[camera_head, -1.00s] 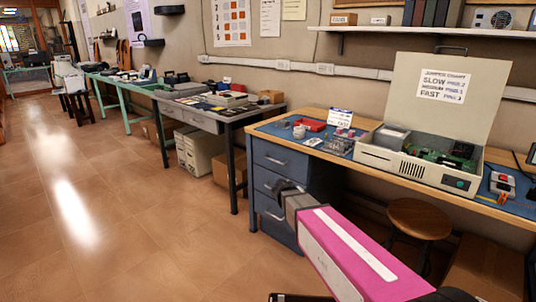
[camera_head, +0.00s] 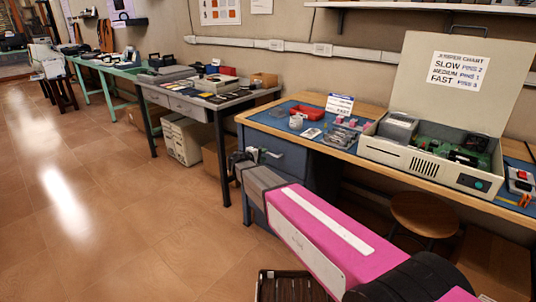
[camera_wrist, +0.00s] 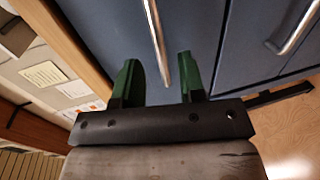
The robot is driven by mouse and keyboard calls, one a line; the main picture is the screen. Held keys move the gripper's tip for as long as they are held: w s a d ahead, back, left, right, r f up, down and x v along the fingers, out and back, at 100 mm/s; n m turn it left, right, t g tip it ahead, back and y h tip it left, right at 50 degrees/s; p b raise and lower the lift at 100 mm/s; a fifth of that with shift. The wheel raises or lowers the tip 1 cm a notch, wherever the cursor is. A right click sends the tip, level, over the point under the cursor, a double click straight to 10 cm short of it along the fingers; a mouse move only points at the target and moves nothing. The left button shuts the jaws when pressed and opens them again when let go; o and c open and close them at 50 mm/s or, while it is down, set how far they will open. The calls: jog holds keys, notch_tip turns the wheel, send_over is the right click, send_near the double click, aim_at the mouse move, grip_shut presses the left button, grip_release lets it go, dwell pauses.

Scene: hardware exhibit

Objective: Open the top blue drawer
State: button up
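The top blue drawer (camera_head: 290,154) is at the upper part of the blue cabinet under the wooden workbench, and it looks shut. In the wrist view the drawer front (camera_wrist: 105,22) lies beside the wooden bench edge. Its silver bar handle (camera_wrist: 156,35) runs down to between my two green fingers. My gripper (camera_wrist: 157,62) is open, with one finger on each side of the handle's end. Whether the fingers touch the handle or the drawer is unclear.
A lower drawer's handle (camera_wrist: 298,28) shows at the right of the wrist view. The workbench (camera_head: 362,164) holds an open beige case (camera_head: 400,160), a red tray and small parts. A stool (camera_head: 424,212) stands under it. Open floor (camera_head: 120,220) lies to the left.

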jog(key=shift+x, duration=2.35)
grip_shut()
